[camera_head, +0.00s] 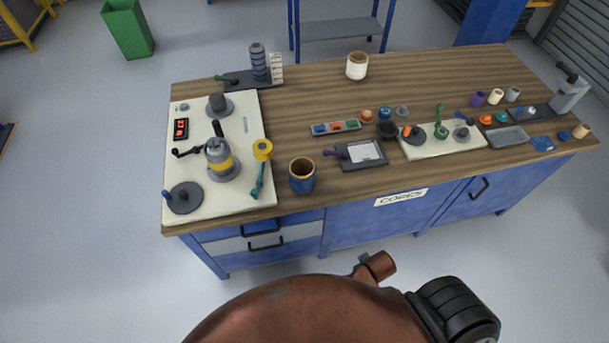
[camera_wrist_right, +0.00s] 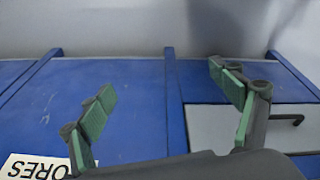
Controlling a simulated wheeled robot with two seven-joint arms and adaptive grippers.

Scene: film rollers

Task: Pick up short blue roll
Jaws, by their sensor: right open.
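The short blue roll (camera_head: 302,180) stands upright near the front edge of the workbench, with a brown open core at its top. My right gripper (camera_wrist_right: 165,110) is open and empty in the right wrist view, its two green-padded fingers wide apart. Behind the fingers is the blue front of the bench, and no roll shows between them. My left gripper is in neither view.
A workbench (camera_head: 330,105) carries a white roll (camera_head: 357,68) at the back, a white board with a grey and yellow device (camera_head: 222,160) at left, and a framed tray (camera_head: 362,154) right of the blue roll. Small parts crowd the right side. The bench front has a CORES label (camera_head: 401,197).

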